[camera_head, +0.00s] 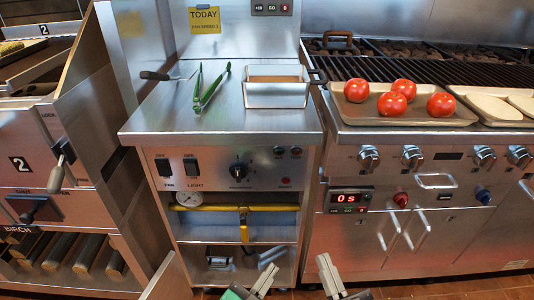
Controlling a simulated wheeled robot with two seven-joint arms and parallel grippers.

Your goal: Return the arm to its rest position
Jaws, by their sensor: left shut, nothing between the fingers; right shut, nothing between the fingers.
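My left gripper (264,281) is at the bottom edge of the head view, shut and empty, low in front of the middle cabinet. My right gripper (330,275) is to its right, also low at the bottom edge, shut and empty, in front of the grill unit. Both are below counter height and apart from everything on the counters. Most of both arms is out of frame.
Green tongs (211,86) and a metal pan (276,92) lie on the steel counter (160,121). A tray (347,117) with several tomatoes sits before the grill grate (440,70). Another tray (484,117) holds pale pieces. A smoker unit with a lever (56,176) stands left.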

